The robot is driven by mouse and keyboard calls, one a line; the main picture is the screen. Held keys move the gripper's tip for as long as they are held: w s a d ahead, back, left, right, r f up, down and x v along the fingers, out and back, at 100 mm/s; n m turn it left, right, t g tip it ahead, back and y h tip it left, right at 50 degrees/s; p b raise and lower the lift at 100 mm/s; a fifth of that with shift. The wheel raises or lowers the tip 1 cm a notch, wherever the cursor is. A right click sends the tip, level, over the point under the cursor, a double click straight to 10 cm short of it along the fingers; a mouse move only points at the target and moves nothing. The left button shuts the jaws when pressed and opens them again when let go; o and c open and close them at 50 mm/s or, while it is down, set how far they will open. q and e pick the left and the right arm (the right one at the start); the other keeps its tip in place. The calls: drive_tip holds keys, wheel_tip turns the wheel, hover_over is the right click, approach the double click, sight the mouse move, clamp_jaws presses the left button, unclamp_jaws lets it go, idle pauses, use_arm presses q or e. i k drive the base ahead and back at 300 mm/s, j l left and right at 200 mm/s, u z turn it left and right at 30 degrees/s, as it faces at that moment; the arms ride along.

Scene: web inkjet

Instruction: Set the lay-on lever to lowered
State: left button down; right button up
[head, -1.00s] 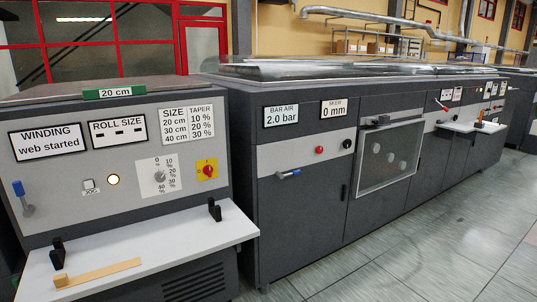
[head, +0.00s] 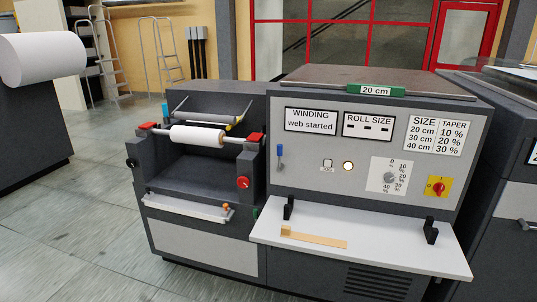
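No lever in view has a readable lay-on label. A blue-handled lever (head: 280,152) stands upright, blue end up, at the left of the grey control panel on the winding cabinet. A second small blue handle (head: 165,112) sticks up at the left rear of the winder beside the cabinet. I cannot tell which is the lay-on lever. A white roll (head: 197,136) sits on a shaft between red-topped holders, with a grey roller bar (head: 213,115) behind and above it. Neither of my grippers is in view.
A white shelf (head: 385,255) with black brackets and a wooden strip (head: 313,238) juts out below the panel. A white tray (head: 187,207) projects below the roll. A large paper roll (head: 40,58) is at far left. The tiled floor (head: 90,235) at left is open.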

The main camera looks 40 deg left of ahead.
sight(280, 169)
drive_tip(key=u, duration=1.15)
drive_tip(key=i+j, duration=0.3)
drive_tip(key=i, duration=0.15)
drive_tip(key=i+j, duration=0.35)
drive_tip(key=i+j+u, duration=0.1)
drive_tip(key=i+j, duration=0.2)
drive_tip(key=i, duration=0.2)
